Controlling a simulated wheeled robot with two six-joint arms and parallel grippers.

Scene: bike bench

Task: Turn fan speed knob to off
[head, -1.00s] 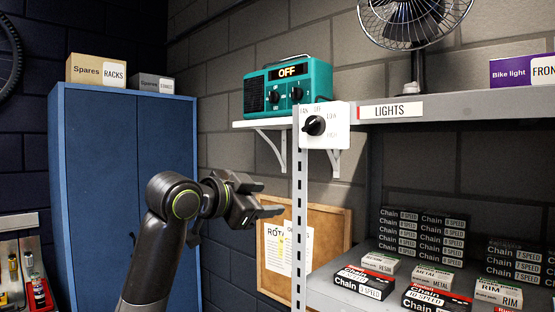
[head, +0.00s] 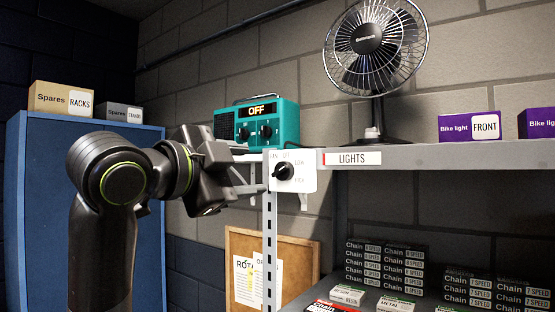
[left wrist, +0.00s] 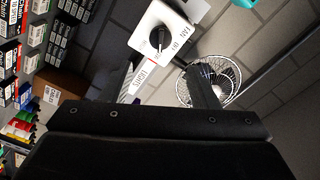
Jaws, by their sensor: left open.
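The fan speed knob (head: 284,172) is a small black knob on a white control box (head: 305,182) at the shelf post. It also shows in the left wrist view (left wrist: 157,38). My right gripper is not in view.
The desk fan (head: 376,50) stands on the shelf (head: 430,156) above right. A teal radio (head: 285,124) showing OFF sits behind the box. The metal post (head: 270,250) runs below it, near a corkboard (head: 300,250). Chain boxes (head: 385,262) fill the lower shelf.

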